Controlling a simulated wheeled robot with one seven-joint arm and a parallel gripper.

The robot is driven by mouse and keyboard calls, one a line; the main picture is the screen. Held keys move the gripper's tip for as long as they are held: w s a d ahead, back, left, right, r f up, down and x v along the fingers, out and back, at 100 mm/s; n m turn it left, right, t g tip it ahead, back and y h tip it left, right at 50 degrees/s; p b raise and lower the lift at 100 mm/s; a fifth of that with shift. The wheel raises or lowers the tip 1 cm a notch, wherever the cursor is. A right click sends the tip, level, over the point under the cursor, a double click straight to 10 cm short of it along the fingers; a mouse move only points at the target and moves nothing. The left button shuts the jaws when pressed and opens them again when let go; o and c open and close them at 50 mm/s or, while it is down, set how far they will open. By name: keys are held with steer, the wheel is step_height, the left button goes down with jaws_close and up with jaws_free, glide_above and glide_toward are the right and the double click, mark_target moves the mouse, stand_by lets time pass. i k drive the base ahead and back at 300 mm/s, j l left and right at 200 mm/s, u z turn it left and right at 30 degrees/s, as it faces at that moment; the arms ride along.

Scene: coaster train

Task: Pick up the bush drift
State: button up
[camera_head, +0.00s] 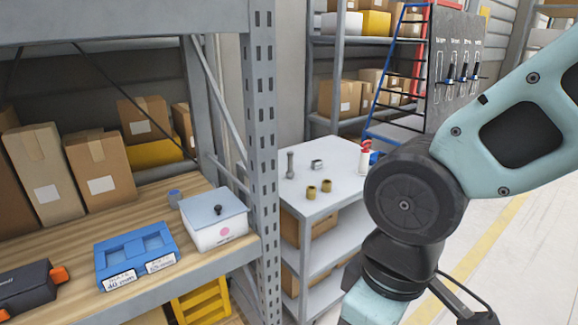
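A grey metal pin with a wider head (290,163) stands upright at the back left of the white-topped cart. Its shape fits a bush drift, but I see no label on it. Two brass bushings (318,188) stand in front of it on the same top. A small grey metal piece (317,165) sits to its right. My arm comes in from the right, and its lower part runs out of the bottom of the picture. My gripper's fingers do not show, so I see neither their opening nor anything held.
A white bottle with a red top (366,157) stands at the cart top's (345,185) right side, near my arm. A metal rack post (264,150) rises left of the cart. The wooden shelf (75,235) holds a blue tray (135,255), a white box (213,220) and cartons.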

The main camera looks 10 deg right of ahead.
mark_target(290, 172)
steer(key=z, duration=4.65)
steer(key=u, duration=1.95)
steer(key=j+u, duration=0.15)
steer(key=u, duration=0.3)
steer(key=i+u, duration=0.15)
steer(key=u, duration=0.3)
steer(key=i+j+u, duration=0.1)
steer(key=u, duration=0.35)
steer(key=i+u, duration=0.1)
steer(key=u, duration=0.35)
steer(key=i+u, duration=0.1)
steer(key=u, duration=0.35)
steer(key=i+l+u, duration=0.1)
steer(key=i+u, duration=0.25)
steer(key=i+l+u, duration=0.15)
steer(key=u, duration=0.25)
steer(key=i+l+u, duration=0.2)
steer(key=u, duration=0.15)
steer(key=l, duration=0.1)
